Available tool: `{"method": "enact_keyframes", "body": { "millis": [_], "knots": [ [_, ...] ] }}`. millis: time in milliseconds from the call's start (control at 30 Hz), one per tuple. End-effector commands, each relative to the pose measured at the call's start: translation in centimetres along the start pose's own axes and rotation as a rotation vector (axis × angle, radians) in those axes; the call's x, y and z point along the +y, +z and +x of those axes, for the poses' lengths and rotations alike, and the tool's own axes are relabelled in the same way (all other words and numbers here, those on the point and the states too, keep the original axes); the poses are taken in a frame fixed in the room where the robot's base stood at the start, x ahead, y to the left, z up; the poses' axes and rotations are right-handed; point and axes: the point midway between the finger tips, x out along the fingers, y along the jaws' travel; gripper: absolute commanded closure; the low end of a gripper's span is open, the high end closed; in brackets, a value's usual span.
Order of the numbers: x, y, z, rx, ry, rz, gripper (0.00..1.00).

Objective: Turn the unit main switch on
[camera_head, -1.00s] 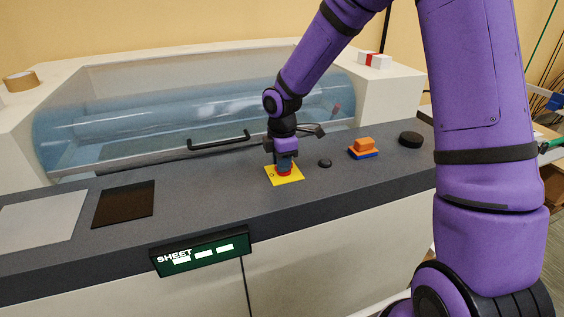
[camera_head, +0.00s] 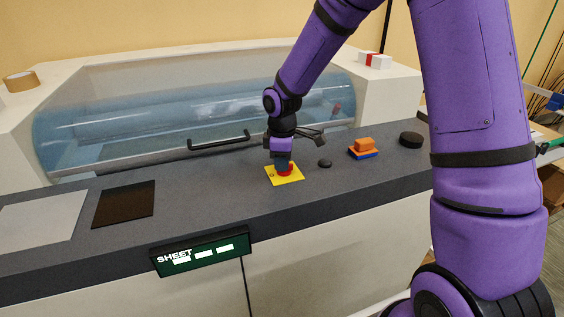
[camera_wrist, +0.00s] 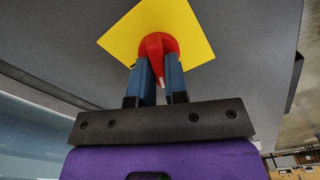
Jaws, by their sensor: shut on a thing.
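The main switch is a red rotary knob (camera_wrist: 155,45) on a yellow square plate (camera_wrist: 112,37), set on the dark grey top of the unit. In the head view the red knob (camera_head: 287,171) and yellow plate (camera_head: 293,179) show below my gripper (camera_head: 284,166). In the wrist view my gripper (camera_wrist: 160,72) has its two blue fingers on either side of the knob's raised red grip, shut on it. A small pale mark shows on the grip near the fingers. The fingers hide part of the knob.
A dark round button (camera_head: 325,163), an orange and blue block (camera_head: 364,149) and a black puck (camera_head: 411,139) lie right of the plate. A clear blue cover with a black handle (camera_head: 219,141) stands behind. A green SHEET display (camera_head: 202,251) hangs in front.

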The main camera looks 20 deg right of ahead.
Motion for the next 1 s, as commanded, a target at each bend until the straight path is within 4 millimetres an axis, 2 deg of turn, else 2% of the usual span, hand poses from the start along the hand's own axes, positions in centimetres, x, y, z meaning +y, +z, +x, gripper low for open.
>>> {"method": "enact_keyframes", "body": {
  "millis": [1000],
  "knots": [
    [0.45, 0.22, -0.01, 0.0, 0.001, 0.93, 1.0]
  ]
}}
